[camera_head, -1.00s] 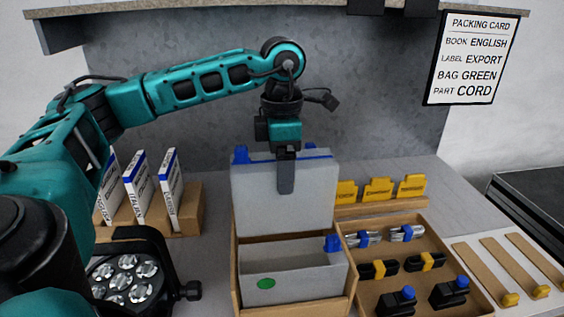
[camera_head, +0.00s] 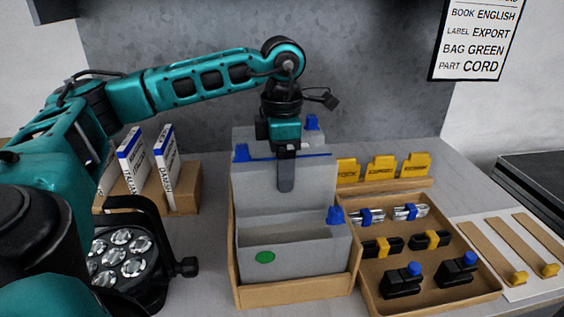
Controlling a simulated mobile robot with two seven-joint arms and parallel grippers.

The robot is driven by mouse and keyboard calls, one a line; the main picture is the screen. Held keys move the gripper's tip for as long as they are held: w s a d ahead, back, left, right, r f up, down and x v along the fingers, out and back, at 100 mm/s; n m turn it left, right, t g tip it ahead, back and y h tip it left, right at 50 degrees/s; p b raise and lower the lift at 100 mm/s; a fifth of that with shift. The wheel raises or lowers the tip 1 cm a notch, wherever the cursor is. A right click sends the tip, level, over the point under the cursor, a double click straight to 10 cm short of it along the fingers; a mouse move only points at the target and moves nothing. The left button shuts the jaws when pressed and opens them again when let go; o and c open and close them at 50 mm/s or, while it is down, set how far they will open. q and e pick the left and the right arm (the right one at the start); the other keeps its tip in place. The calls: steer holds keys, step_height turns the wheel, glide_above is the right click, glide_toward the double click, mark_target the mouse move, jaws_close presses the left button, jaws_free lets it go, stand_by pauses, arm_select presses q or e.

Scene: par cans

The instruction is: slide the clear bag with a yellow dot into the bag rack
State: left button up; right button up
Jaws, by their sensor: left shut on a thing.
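My left gripper (camera_head: 286,180) is shut on the top edge of a clear grey bag (camera_head: 252,195) with a blue strip and a blue tab at its top left. The bag hangs upright, with its lower part hidden behind a front bag (camera_head: 310,258) that has a green dot and a blue tab. Both are within the cardboard bag rack (camera_head: 290,294). Another grey bag (camera_head: 255,140) with a blue tab stands behind the held one. No yellow dot shows. Whether the held bag touches the rack's bottom is hidden. My right gripper is not in view.
A tray (camera_head: 415,306) of cords and connectors stands right of the rack, with yellow tabs (camera_head: 382,167) on a wooden holder behind it. Booklets (camera_head: 133,160) in a wooden holder and a multi-lens lamp (camera_head: 122,262) are on the left. A packing card (camera_head: 478,40) hangs at upper right.

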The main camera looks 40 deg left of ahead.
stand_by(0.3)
arm_select(q)
steer(key=o, duration=0.9)
step_height(320, 180, up, 13)
steer(key=p, duration=0.3)
steer(key=shift+s+d+f, duration=0.1)
steer(key=shift+f, duration=0.05)
